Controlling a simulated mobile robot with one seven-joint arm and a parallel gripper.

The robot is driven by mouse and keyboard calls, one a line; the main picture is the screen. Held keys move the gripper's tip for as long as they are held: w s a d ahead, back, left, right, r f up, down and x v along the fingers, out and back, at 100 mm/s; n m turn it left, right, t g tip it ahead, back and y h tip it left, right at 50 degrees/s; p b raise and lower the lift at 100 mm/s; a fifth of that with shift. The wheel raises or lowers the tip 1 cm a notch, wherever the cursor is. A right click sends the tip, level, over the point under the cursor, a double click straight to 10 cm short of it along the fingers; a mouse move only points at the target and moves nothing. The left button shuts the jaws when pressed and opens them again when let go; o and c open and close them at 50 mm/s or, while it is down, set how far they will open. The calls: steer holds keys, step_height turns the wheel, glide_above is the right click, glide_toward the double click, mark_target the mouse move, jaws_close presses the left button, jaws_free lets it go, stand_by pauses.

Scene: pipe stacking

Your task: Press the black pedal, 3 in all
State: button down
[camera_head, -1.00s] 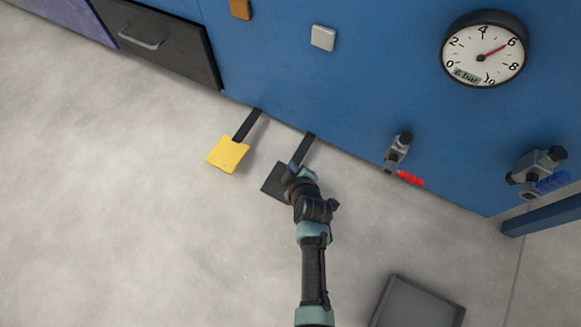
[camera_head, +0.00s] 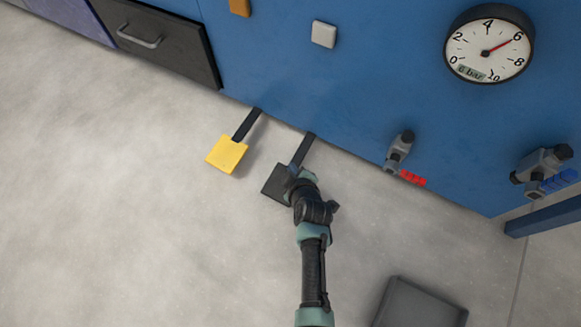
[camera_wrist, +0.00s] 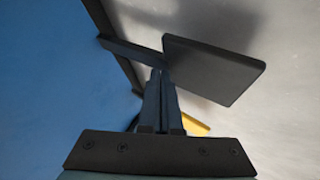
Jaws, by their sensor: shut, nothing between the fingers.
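The black pedal (camera_head: 278,181) is a flat square plate on a dark bar out of the blue wall's foot. My gripper, at the end of my arm in the head view, is over the pedal's right side and hides part of it. In the wrist view the pedal plate (camera_wrist: 215,68) is up and right of the fingertips. My gripper (camera_wrist: 161,74) is shut and empty, its tips close to where the bar meets the plate. I cannot tell whether they touch the pedal.
A yellow pedal (camera_head: 227,153) is left of the black one. On the blue wall are a gauge (camera_head: 489,45) with its needle near 6, a white square button (camera_head: 324,34) and two grey valves. A grey tray (camera_head: 420,304) lies at lower right. The floor at left is clear.

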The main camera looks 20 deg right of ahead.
steer(key=shift+f+b, duration=0.9)
steer(key=shift+f, duration=0.15)
stand_by(0.5)
stand_by(0.4)
steer(key=shift+s+r+p, duration=0.1)
steer(key=shift+r+p, duration=1.8)
steer(key=shift+r, duration=0.25)
step_height(320, 180, up, 5)
steer(key=p, duration=0.4)
stand_by(1.4)
